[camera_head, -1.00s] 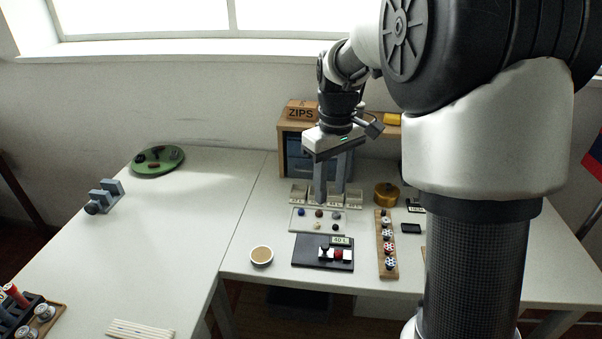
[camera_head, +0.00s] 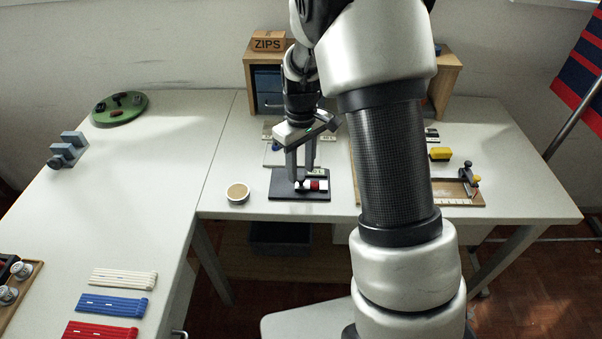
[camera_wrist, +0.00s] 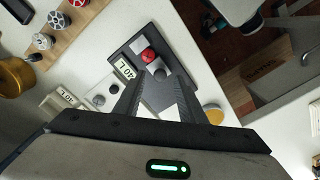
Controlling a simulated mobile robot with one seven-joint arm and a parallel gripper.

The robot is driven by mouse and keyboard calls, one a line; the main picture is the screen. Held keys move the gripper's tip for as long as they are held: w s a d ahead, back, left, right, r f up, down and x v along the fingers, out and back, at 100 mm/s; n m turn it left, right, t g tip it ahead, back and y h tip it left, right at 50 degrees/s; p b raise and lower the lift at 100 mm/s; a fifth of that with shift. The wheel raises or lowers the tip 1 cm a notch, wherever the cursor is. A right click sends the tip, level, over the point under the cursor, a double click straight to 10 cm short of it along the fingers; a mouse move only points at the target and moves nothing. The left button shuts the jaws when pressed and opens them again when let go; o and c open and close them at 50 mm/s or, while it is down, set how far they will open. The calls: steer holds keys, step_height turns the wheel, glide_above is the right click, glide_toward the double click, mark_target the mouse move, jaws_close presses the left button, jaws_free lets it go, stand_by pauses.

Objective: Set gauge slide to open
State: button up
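A black plate (camera_head: 283,194) lies on the table with a white strip, a red round piece (camera_head: 317,185) and a small label. My gripper (camera_head: 303,175) points down over the plate. Contact cannot be told.
A cork-topped round dish (camera_head: 238,192) stands left of the plate. Behind it are a white tray and labelled bins, partly hidden. A wooden shelf (camera_head: 452,75) stands at the back. My arm hides the table's middle right.

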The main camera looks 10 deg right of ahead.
mark_target(283, 186)
steer(key=shift+f, duration=0.95)
steer(key=shift+c, duration=0.2)
jaws_close()
steer(key=shift+w+a+r, duration=0.1)
steer(key=shift+w+a, duration=0.1)
steer(key=shift+a, duration=0.6)
steer(key=shift+w+a+f, duration=0.1)
steer(key=shift+w+a, duration=0.15)
steer(key=shift+a, duration=0.55)
steer(key=shift+w+a+r, duration=0.1)
steer(key=shift+w+a, duration=0.1)
steer(key=shift+a, duration=0.6)
steer(key=shift+o, duration=0.2)
jaws_free()
steer(key=shift+a, duration=0.1)
